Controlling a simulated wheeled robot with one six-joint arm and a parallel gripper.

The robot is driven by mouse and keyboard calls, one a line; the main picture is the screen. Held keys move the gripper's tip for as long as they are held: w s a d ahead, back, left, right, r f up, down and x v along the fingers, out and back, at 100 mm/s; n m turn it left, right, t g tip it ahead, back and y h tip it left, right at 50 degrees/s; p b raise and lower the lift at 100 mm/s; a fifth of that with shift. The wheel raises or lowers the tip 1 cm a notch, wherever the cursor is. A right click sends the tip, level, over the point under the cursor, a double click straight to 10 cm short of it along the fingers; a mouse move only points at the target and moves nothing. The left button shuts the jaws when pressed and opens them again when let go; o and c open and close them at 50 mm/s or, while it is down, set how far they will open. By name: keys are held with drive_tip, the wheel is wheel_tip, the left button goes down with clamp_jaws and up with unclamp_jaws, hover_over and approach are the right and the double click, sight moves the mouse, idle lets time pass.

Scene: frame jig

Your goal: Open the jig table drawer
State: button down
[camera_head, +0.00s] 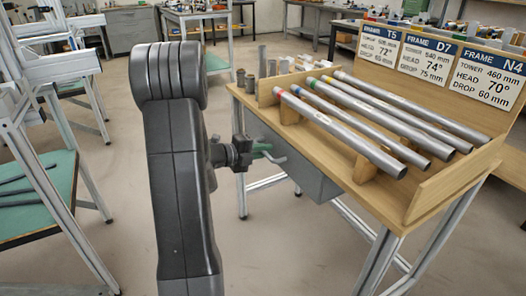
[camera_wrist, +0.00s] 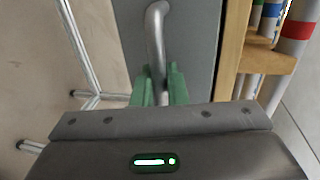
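The jig table (camera_head: 408,212) is wooden with metal legs and stands at the right in the head view. Its grey drawer (camera_head: 300,165) hangs under the top at the left side and looks closed, flush under the table. The drawer's bent metal handle (camera_wrist: 154,32) shows in the wrist view against the grey drawer front (camera_wrist: 195,45). My gripper (camera_wrist: 160,88) has green fingers, one on each side of the handle bar, with no clear gap to it. In the head view my gripper (camera_head: 262,149) is at the handle, partly hidden by my wrist.
Several metal tubes (camera_head: 380,112) with coloured bands lie in a wooden rack on the table, with frame signs (camera_head: 425,58) behind. A green-topped bench (camera_head: 40,200) stands at the left. The floor (camera_head: 270,250) in front of the drawer is clear.

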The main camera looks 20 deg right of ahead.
drive_tip(key=f+p+v, duration=0.2)
drive_tip(key=p+v, duration=0.4)
drive_tip(key=v, duration=0.5)
drive_tip(key=a+f+p+v, duration=0.1)
drive_tip(key=f+p+v, duration=0.1)
drive_tip(key=p+v, duration=0.4)
drive_tip(key=shift+f+v, duration=0.25)
drive_tip(key=shift+v, duration=2.25)
drive_tip(key=c, duration=1.5)
unclamp_jaws()
drive_tip(key=shift+w, duration=0.1)
drive_tip(key=shift+c, duration=0.2)
drive_tip(key=shift+a, duration=0.1)
drive_tip(key=p+v, duration=0.2)
drive_tip(key=v, duration=1.1)
drive_tip(key=shift+a, duration=0.4)
